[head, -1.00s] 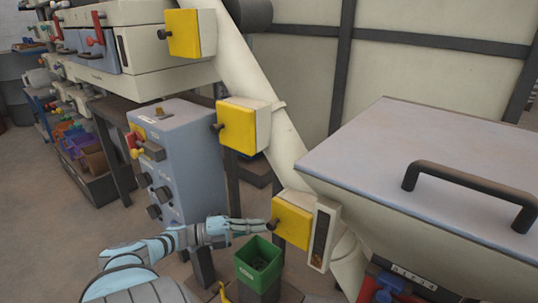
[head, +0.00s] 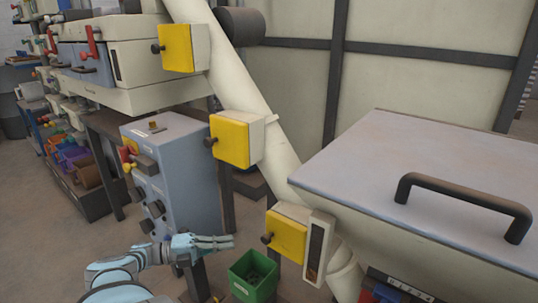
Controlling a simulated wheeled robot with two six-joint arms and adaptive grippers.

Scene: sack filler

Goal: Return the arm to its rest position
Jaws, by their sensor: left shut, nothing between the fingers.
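My left gripper (head: 214,243) is shut and empty. It points right, above and to the left of the green bin, and is apart from the lowest yellow hatch (head: 286,237) with its black knob. My left arm (head: 125,266) comes in from the bottom left, low in the head view, in front of the grey control box (head: 182,180). My right gripper is not in view.
A green bin (head: 253,277) stands below the lowest hatch. A cream slanted pipe (head: 243,95) carries two more yellow hatches (head: 231,140). A large hopper with a grey lid (head: 430,180) and black handle fills the right. Open floor (head: 60,240) lies at the left.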

